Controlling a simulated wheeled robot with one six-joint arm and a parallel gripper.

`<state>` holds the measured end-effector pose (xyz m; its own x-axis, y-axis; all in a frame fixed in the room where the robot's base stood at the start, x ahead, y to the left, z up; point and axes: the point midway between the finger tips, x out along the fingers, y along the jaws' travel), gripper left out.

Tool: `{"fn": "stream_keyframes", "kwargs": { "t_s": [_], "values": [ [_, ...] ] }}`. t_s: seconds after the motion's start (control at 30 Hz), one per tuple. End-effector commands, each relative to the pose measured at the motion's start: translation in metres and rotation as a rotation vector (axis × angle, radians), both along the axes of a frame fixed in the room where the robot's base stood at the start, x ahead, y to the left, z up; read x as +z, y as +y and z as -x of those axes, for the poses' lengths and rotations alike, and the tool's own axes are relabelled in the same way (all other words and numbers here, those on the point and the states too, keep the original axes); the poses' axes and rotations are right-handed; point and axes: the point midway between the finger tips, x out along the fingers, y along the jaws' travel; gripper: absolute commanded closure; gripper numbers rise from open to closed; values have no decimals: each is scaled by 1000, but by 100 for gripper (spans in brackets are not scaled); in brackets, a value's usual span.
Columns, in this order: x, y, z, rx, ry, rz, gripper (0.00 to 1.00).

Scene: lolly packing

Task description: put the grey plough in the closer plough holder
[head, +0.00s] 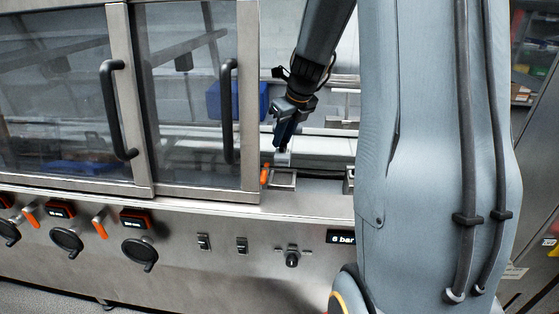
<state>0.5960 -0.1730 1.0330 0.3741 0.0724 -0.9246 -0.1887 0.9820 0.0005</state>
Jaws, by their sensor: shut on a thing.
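My gripper (283,148) points down behind the machine's front edge, to the right of the glass doors. It is shut on the grey plough (283,158), a small light-grey piece just under the fingertips. The plough is directly above or at a square metal holder (283,186) on the front ledge. I cannot tell whether it touches the holder. A second metal holder (349,180) shows to the right, mostly hidden by my arm.
An orange lever (265,174) stands just left of the first holder. Glass doors with black handles (118,110) close off the left side. A blue bin (237,101) is inside. Knobs and switches (204,241) line the front panel, with a "6 bar" display (341,238).

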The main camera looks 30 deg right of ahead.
Motion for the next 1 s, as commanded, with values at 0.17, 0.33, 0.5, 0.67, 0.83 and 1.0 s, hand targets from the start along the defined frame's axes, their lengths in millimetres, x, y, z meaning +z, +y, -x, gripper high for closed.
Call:
{"fn": "stream_keyframes", "kwargs": {
  "t_s": [0.17, 0.33, 0.5, 0.67, 0.83, 1.0],
  "values": [
    [-25, -1, 0, -2, -1, 0, 100],
    [-39, 0, 0, -1, -1, 0, 100],
    [-61, 1, -1, 1, -1, 0, 100],
    [-67, 1, -1, 1, -2, 2, 100],
    [-67, 0, -1, 1, -3, 2, 100],
    [-70, 1, -1, 1, -1, 1, 72]
  ]
}}
